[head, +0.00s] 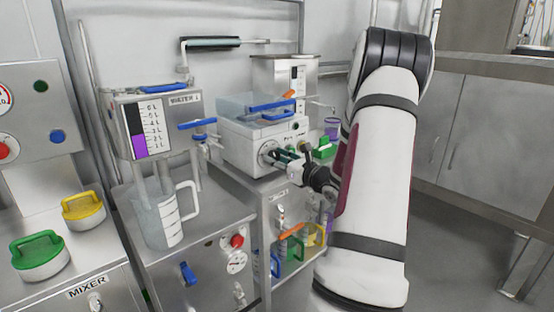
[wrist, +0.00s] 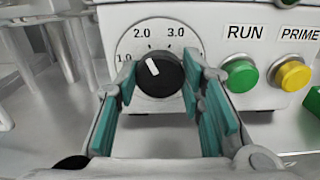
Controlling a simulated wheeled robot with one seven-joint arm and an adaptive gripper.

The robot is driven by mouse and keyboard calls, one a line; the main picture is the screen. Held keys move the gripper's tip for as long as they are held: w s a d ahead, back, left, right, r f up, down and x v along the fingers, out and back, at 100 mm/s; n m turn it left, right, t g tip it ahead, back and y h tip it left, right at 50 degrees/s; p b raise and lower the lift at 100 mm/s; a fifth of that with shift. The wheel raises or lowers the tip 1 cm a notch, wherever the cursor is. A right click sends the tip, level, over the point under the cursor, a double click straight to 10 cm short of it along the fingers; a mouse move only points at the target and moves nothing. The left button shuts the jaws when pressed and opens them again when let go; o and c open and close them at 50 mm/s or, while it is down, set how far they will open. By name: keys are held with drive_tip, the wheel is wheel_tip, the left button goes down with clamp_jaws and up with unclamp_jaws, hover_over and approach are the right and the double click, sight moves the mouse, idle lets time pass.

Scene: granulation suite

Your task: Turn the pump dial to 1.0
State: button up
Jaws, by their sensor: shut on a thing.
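The pump (head: 240,145) is a white box on the steel bench in the head view. Its black round dial (wrist: 172,82) has a white pointer mark and a printed scale reading 1.0, 2.0 and 3.0. The mark tilts up and left, between 1.0 and 2.0 and closer to 2.0. My gripper (wrist: 159,85) has its teal-padded fingers on the left and right sides of the dial, shut on it. In the head view my gripper (head: 284,156) is at the pump's front face, where it partly hides the dial.
A green RUN button (wrist: 241,75) and a yellow PRIME button (wrist: 292,76) sit just right of the dial, close to my right finger. A clear jug (head: 158,216) stands on the bench at left. Colored valves and a shelf of containers are below the pump.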

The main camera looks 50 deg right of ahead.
drive_tip(key=shift+f+n+b, duration=0.1)
drive_tip(key=shift+n+b, duration=0.2)
drive_tip(key=shift+b, duration=0.05)
drive_tip(key=n+b, duration=0.4)
drive_tip(key=b, duration=0.2)
drive_tip(key=shift+w+f, duration=0.1)
drive_tip(key=shift+f, duration=0.05)
drive_tip(key=n+b, duration=0.4)
drive_tip(key=b, duration=0.1)
drive_tip(key=shift+n+b, duration=0.5)
drive_tip(key=shift+b, duration=0.55)
drive_tip(key=shift+r, duration=0.2)
drive_tip(key=o, duration=1.1)
drive_tip(key=shift+o, duration=0.2)
